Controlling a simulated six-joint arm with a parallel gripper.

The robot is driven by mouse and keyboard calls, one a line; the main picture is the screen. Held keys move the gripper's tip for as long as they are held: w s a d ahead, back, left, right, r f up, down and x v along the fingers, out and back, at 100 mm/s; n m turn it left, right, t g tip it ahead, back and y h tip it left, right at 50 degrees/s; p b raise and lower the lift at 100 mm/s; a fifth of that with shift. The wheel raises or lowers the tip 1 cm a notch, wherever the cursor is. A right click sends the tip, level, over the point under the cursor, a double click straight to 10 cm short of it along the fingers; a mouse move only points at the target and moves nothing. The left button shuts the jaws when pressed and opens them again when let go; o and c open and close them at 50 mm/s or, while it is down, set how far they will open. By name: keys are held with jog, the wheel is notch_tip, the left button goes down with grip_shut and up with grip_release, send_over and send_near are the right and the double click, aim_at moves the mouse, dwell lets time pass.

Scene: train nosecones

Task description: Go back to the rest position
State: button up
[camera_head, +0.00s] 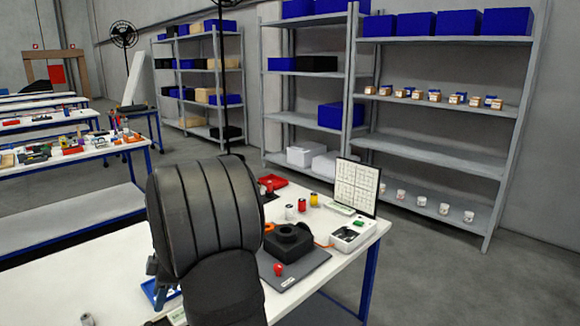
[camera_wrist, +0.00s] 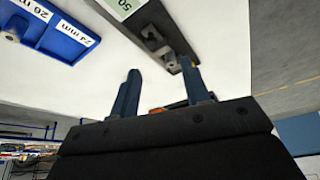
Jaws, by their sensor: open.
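My gripper (camera_wrist: 160,68) is open in the wrist view, with its two blue-grey fingers apart and nothing held between them. Beyond the fingertips, a dark grey strip with a small metal part (camera_wrist: 156,42) and a green label reading 50 lies on the white table (camera_wrist: 110,75). In the head view my dark ribbed arm fills the middle and hides the gripper and part of the table. I cannot tell whether the fingertips touch anything.
A blue tray (camera_wrist: 45,28) carries millimetre labels. A black fixture (camera_head: 288,243) sits on a grey mat, with a red knob (camera_head: 278,269) in front. A white box (camera_head: 352,234) and an upright grid board (camera_head: 357,186) stand at the right. Shelves (camera_head: 440,155) stand behind.

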jog(key=w+a+m+t+h, duration=0.1)
jog(key=w+a+m+t, duration=0.4)
jog(key=w+a+m, duration=0.4)
jog(key=shift+w+a+f+m, duration=0.4)
jog(key=shift+w+m, duration=1.8)
jog(key=shift+m, duration=1)
